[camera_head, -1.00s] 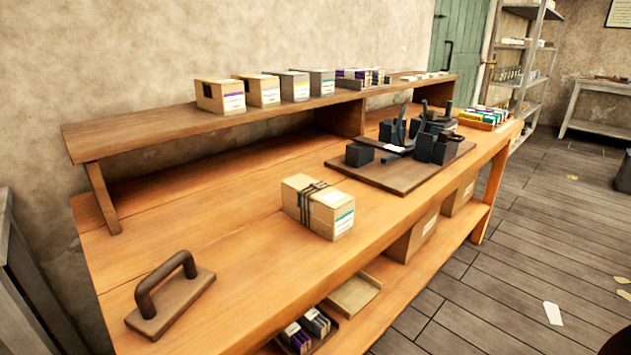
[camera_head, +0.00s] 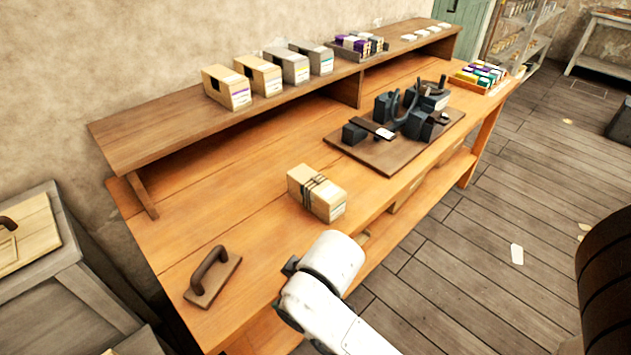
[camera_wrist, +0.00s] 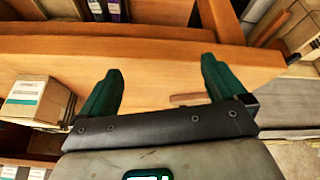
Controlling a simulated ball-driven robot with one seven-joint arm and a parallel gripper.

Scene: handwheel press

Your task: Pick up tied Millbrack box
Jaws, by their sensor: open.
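The tied box (camera_head: 316,193) is a tan carton with dark bands around its middle and a pale label on its near end. It sits on the orange workbench, left of the dark press (camera_head: 410,112). In the wrist view, a tan box with a teal label (camera_wrist: 36,98) and dark bands shows at the left edge, outside my fingers. My gripper (camera_wrist: 160,68) is open with two green fingers, and nothing is held. In the head view my white arm reaches up at the bench's front edge, nearer the camera than the box; the fingers are hidden there.
A brown handled block (camera_head: 213,276) lies on the bench's near left. The raised shelf (camera_head: 170,128) carries a row of cartons (camera_head: 258,75) and a small tray. A tray of coloured packets (camera_head: 480,78) stands at the far right end. Bench space around the tied box is clear.

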